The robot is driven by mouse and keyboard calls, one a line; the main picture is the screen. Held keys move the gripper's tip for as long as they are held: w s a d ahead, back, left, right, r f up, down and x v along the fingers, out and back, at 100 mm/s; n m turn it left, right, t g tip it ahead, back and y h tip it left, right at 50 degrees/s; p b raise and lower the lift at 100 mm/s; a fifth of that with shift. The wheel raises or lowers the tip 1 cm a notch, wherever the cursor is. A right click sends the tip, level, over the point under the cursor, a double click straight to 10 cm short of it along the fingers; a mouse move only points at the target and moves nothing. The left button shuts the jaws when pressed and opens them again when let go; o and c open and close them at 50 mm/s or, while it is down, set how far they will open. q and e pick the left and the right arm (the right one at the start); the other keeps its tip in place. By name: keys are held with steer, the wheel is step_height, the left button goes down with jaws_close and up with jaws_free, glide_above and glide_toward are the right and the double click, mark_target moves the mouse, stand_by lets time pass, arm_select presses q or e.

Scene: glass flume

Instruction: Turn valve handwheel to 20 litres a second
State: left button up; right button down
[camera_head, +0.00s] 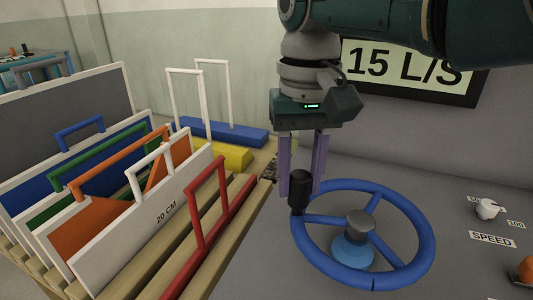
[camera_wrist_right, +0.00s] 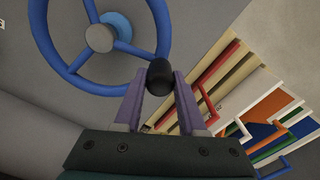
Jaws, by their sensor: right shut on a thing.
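The blue valve handwheel (camera_head: 424,228) lies on the grey panel at the right of the head view, with a grey hub and a black upright knob (camera_head: 299,190) on its left rim. The wheel (camera_wrist_right: 70,73) and the black knob (camera_wrist_right: 160,76) also show in the right wrist view. My right gripper (camera_head: 301,185) points down, and its purple fingers are shut on the knob. The display (camera_head: 410,66) behind my right arm reads 15 L/S, partly covered by the arm. My left gripper is not in view.
A wooden rack (camera_head: 215,240) left of the wheel holds several coloured boards with handles, one marked 20 CM (camera_head: 140,222). Blue (camera_head: 225,133) and yellow (camera_head: 225,156) blocks lie behind it. A SPEED label (camera_head: 492,239), a white knob (camera_head: 487,209) and an orange knob (camera_head: 526,269) sit right of the wheel.

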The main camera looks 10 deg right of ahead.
steer(key=shift+w, duration=0.15)
stand_by(0.3)
steer(key=c, duration=0.5)
jaws_free()
steer(key=shift+r, duration=0.1)
step_height(320, 180, up, 6)
steer(key=p, duration=0.3)
steer(key=shift+d, duration=0.1)
step_height(320, 180, up, 4)
steer(key=shift+f, duration=0.1)
